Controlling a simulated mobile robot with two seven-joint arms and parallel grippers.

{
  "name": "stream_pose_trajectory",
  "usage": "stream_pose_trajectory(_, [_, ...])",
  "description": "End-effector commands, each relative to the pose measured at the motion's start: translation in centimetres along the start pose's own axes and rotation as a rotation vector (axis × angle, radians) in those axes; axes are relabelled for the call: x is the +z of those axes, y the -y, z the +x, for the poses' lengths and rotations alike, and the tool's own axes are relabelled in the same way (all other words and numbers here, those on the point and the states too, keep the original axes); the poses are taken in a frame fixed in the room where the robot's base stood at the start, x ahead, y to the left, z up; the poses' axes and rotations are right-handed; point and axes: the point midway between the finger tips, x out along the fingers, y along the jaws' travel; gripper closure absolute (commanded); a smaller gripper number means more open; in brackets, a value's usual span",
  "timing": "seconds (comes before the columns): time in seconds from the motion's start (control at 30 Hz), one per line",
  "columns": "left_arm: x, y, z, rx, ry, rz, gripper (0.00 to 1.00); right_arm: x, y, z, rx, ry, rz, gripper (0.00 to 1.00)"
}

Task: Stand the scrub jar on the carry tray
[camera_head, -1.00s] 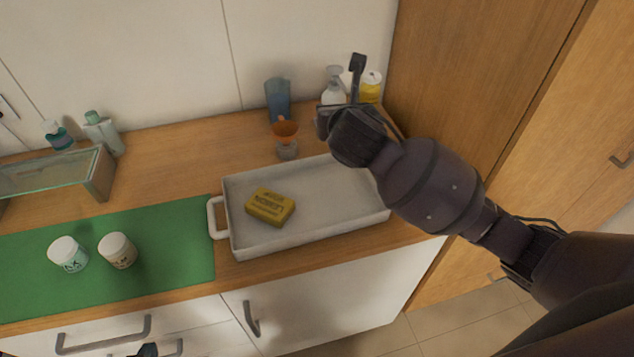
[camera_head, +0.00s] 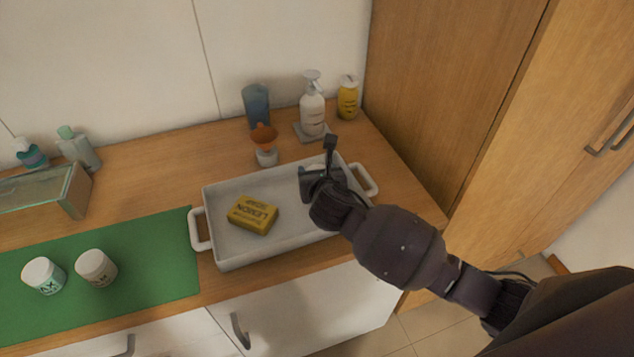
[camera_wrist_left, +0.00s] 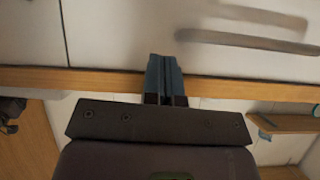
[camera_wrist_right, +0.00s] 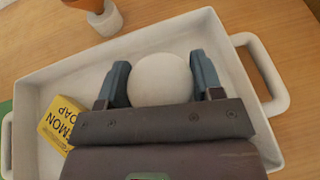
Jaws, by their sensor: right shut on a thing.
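My right gripper (camera_head: 318,180) is shut on a white-lidded jar, whose round lid (camera_wrist_right: 161,80) sits between the fingers in the right wrist view. Its label is hidden, so I cannot read that it is the scrub jar. The jar is over the right part of the white carry tray (camera_head: 285,246); I cannot tell whether its base touches the tray floor. A yellow lemon soap bar (camera_head: 253,214) lies in the tray's left part. My left gripper (camera_wrist_left: 165,72) is shut and empty before the white drawer fronts in the left wrist view.
Two white-lidded jars (camera_head: 43,276) (camera_head: 96,267) stand on the green mat (camera_head: 150,255), left of the tray. Behind the tray are an orange-topped item (camera_head: 264,140), a blue cup (camera_head: 256,106), a pump bottle (camera_head: 312,108) and a yellow bottle (camera_head: 348,98). A wooden cabinet bounds the right.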

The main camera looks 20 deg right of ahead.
Motion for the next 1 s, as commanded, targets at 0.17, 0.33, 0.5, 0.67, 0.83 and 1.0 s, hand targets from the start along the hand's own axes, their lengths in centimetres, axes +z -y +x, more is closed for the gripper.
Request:
stream_pose_trajectory(0.17, [0.3, -0.1, 0.3, 0.0, 0.0, 0.0, 1.0, -2.5, 0.0, 1.0, 0.0, -0.003, 0.001, 0.66])
stream_pose_trajectory(0.33, [0.1, -0.1, 0.3, 0.001, -0.003, 0.001, 1.0, -2.8, 0.0, 1.2, 0.001, -0.001, 0.001, 0.66])
stream_pose_trajectory(0.5, [0.1, -0.1, 0.3, 0.001, -0.005, 0.001, 1.0, -2.9, 0.0, 1.2, 0.0, -0.001, 0.0, 0.66])
stream_pose_trajectory(0.67, [0.0, -0.1, 0.3, 0.001, -0.005, 0.001, 1.0, -3.0, 0.0, 1.2, 0.0, -0.001, 0.0, 0.29])
stream_pose_trajectory(0.83, [0.0, -0.1, 0.3, 0.001, -0.005, 0.001, 1.0, -3.0, 0.0, 1.2, 0.0, -0.001, 0.0, 0.14])
stream_pose_trajectory(1.0, [0.0, -0.1, 0.3, 0.001, -0.006, 0.001, 1.0, -3.0, 0.0, 1.2, 0.0, -0.001, 0.001, 0.14])
